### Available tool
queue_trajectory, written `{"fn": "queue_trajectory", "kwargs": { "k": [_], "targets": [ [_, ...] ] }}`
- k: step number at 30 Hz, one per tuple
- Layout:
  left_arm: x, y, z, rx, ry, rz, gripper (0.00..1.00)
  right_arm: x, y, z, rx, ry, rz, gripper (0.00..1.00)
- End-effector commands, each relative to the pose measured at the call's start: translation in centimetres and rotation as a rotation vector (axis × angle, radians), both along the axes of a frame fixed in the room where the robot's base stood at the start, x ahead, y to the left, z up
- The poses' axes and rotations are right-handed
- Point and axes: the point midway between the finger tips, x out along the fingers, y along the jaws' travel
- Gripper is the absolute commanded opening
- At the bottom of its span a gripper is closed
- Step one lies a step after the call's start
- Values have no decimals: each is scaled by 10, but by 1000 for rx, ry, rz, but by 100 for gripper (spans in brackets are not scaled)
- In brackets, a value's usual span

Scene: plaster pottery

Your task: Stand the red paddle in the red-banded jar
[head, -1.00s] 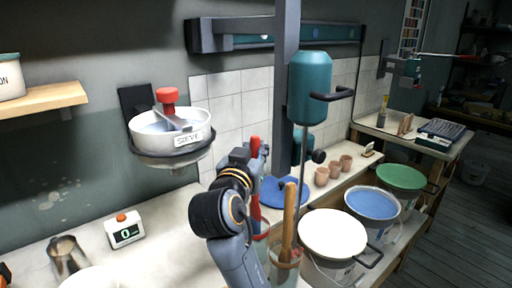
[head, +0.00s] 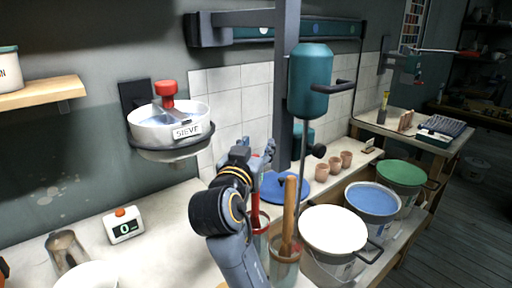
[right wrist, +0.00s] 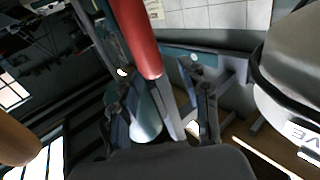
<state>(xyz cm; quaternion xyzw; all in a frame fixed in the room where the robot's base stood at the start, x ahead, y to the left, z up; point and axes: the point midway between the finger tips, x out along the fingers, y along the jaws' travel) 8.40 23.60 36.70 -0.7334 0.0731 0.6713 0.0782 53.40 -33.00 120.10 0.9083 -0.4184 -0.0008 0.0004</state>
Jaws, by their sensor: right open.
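The red paddle (head: 256,213) shows in the head view just below my right gripper, its lower end at a clear jar (head: 262,242) partly hidden by my arm. I cannot clearly make out that jar's band or how deep the paddle sits. In the right wrist view the red paddle (right wrist: 137,38) is a red shaft close to the fingers. My right gripper (head: 266,152) is open above the jar, its fingers apart in the right wrist view (right wrist: 165,105). My left gripper is not in view.
A second clear jar (head: 285,268) with a wooden stick (head: 289,215) stands close by to the right. A white-topped bucket (head: 332,229) and a blue disc (head: 285,186) are near. The sieve (head: 170,128) hangs on the wall at the left. The timer (head: 123,226) stands on the counter.

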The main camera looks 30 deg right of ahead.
Motion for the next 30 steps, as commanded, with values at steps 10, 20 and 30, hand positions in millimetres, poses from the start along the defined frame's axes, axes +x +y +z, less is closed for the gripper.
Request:
{"fn": "queue_trajectory", "kwargs": {
  "k": [10, 20, 30],
  "targets": [
    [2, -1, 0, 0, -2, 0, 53, 0, 1, 55, 4, -9, 2, 45],
    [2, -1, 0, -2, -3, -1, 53, 0, 0, 96, 1, -2, 1, 45],
    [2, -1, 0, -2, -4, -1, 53, 0, 0, 99, 1, -1, 0, 45]
  ]
}}
